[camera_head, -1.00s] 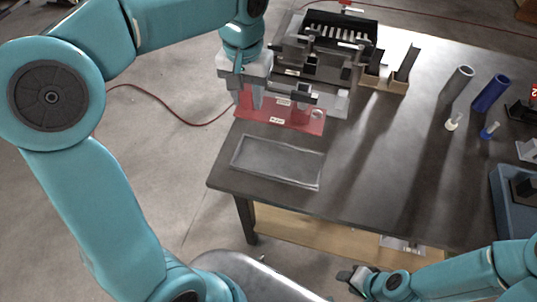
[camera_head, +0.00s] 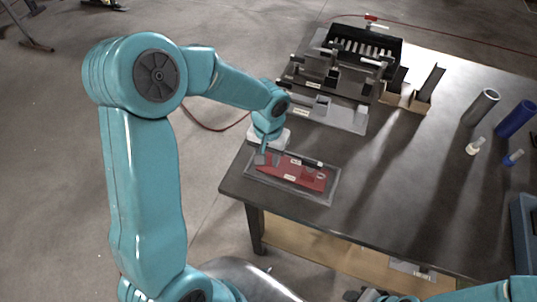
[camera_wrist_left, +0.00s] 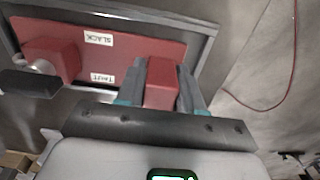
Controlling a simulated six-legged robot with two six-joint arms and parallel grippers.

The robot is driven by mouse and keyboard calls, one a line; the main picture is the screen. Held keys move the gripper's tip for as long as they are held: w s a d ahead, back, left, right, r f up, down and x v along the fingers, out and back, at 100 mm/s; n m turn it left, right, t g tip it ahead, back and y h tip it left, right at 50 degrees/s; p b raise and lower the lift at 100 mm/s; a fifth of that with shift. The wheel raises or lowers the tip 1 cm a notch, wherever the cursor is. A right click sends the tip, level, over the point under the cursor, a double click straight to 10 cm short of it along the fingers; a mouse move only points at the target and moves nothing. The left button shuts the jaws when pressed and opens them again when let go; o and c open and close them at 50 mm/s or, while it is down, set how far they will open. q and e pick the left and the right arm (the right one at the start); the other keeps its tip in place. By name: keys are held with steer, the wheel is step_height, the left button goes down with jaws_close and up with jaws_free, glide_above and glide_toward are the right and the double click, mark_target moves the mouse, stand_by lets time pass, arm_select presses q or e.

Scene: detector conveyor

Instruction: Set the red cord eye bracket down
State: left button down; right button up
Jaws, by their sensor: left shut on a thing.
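The red cord eye bracket (camera_head: 296,172) is a flat red plate with white labels, which read SLACK and TAUT in the left wrist view (camera_wrist_left: 130,35). My left gripper (camera_head: 264,157) is shut on a red block that stands up from the plate, seen between the fingers in the left wrist view (camera_wrist_left: 162,82). The bracket lies level inside the outline of the grey tray (camera_head: 334,190) at the table's near left corner. I cannot tell whether its underside touches the tray floor. My right gripper (camera_head: 362,295) shows only in part at the bottom edge.
A grey fixture (camera_head: 345,115) with a black slotted rack (camera_head: 362,50) stands behind the tray. A brown holder (camera_head: 405,100), a grey tube (camera_head: 481,108) and a blue tube (camera_head: 516,118) stand to the right. The table (camera_head: 400,170) is clear right of the tray.

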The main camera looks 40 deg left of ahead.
arm_select(q)
steer(key=shift+s+f, duration=0.1)
steer(key=shift+f, duration=0.1)
steer(key=c, duration=0.7)
jaws_free()
steer(key=shift+a, duration=0.1)
steer(key=shift+r, duration=0.3)
step_height(320, 180, up, 11)
steer(key=shift+f, duration=0.1)
steer(key=shift+r, duration=0.45)
